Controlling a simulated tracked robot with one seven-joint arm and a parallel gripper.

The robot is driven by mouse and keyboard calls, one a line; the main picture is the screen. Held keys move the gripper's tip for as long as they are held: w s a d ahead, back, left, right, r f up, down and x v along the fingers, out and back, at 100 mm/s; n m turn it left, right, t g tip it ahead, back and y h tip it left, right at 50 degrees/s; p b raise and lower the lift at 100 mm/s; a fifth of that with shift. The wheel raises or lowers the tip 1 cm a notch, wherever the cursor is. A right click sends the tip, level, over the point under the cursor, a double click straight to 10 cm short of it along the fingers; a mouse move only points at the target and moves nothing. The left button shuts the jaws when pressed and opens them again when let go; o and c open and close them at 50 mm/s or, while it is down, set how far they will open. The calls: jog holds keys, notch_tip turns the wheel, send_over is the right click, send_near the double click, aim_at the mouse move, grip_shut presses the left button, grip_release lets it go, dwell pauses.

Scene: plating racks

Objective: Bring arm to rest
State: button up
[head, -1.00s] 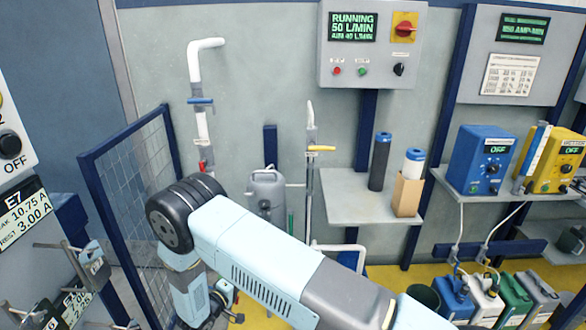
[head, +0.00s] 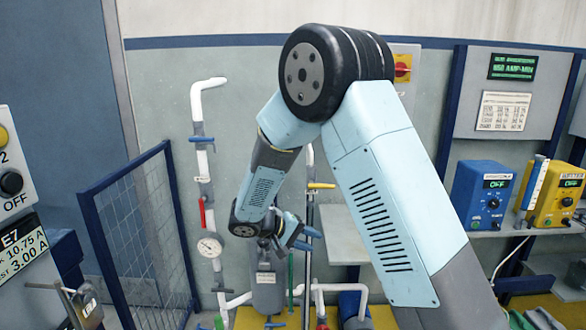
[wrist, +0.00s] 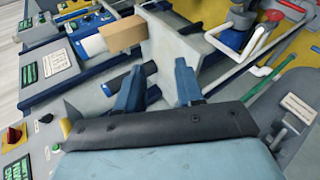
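My arm is raised and folded in the head view, its black elbow joint high in front of the wall and its forearm hanging down to the left. My gripper (head: 310,239) is at the forearm's lower end, in front of the pipes. In the wrist view its two blue fingers (wrist: 160,72) stand apart with nothing held between them. The arm hides most of the control box and part of the shelf in the head view.
A wire mesh guard (head: 140,245) stands at left. Pipes with a gauge (head: 210,246) and a grey canister (head: 268,285) are behind my gripper. A grey shelf (head: 345,235) is behind the arm. Blue (head: 483,195) and yellow (head: 557,195) power units sit at right.

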jog(key=s+d+r+m+g+y, duration=0.3)
jog(key=s+d+r+y, duration=0.3)
jog(key=s+d+r, duration=0.75)
jog(key=s+d+r+t+y, duration=0.2)
jog(key=s+r, duration=0.2)
jog(key=s, duration=0.3)
jog(key=s+d+r+t+y, duration=0.2)
jog(key=s+d+r+y, duration=0.1)
jog(key=s+r, duration=0.2)
jog(key=s, duration=0.2)
jog(key=shift+s+d+m+t, duration=0.15)
jog(key=shift+s+m+t, duration=0.15)
jog(key=shift+s, duration=0.1)
